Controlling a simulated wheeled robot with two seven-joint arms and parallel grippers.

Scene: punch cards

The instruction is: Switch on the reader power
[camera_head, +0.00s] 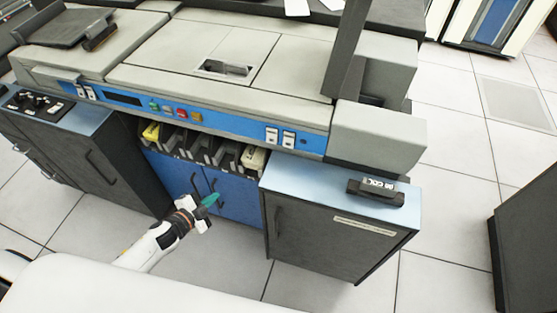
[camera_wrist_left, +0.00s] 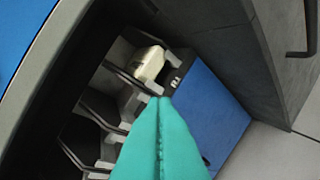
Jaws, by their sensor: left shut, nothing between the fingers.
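The card reader (camera_head: 190,60) is a large grey machine with a blue front strip. On the strip are a dark display (camera_head: 122,97), several coloured buttons (camera_head: 175,112) and white rocker switches (camera_head: 280,137) toward the right. Another pair of white switches (camera_head: 85,92) sits at the left end. I cannot read which one is the power switch. My left gripper (camera_head: 211,200) has teal fingertips, shut and empty, in front of the blue cabinet doors below the strip. In the left wrist view the shut teal fingers (camera_wrist_left: 160,145) point toward the card pockets. My right gripper is not in view.
Card pockets (camera_head: 200,147) below the strip hold a yellow stack (camera_head: 151,132) and a cream stack (camera_head: 253,158). A dark-fronted cabinet (camera_head: 315,222) juts out at right, with a black device (camera_head: 376,191) on top. Open tiled floor lies to the right.

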